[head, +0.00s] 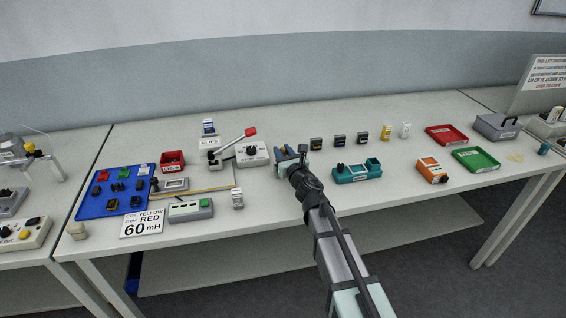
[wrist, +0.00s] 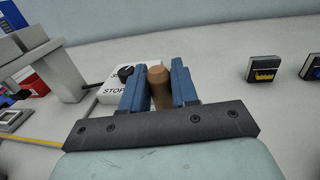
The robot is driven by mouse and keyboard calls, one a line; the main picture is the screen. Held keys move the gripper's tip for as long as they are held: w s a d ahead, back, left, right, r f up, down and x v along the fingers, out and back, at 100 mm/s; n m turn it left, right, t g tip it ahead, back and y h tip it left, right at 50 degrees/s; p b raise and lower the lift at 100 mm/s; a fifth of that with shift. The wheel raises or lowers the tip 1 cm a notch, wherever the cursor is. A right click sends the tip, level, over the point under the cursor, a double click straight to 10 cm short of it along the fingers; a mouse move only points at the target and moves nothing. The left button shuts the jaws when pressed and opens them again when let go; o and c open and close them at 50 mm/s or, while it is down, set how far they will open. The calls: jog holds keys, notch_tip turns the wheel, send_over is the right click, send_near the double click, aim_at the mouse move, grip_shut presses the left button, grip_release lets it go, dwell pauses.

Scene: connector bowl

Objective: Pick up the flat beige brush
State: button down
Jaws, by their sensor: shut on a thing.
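My gripper (wrist: 160,82) shows in the wrist view with its two blue fingers closed on a brown, round-ended piece (wrist: 160,90). The piece stands upright between the fingers, and its lower part is hidden by the gripper bar. In the head view my gripper (head: 290,151) is over the middle of the table, just right of the white switch box, and the held piece is too small there to make out. I cannot tell whether it is the flat beige brush. A faint, flat beige shape (head: 515,157) lies near the table's right end, too small to identify.
A white STOP box (wrist: 117,88) with a black knob stands close left of my gripper. Several small connectors (head: 340,140) stand to the right, behind a teal block (head: 357,173). A red tray (head: 446,135) and green tray (head: 475,159) lie farther right. A blue board (head: 90,205) lies left.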

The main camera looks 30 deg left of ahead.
jog(key=shift+r, duration=0.1)
jog(key=shift+r, duration=4.9)
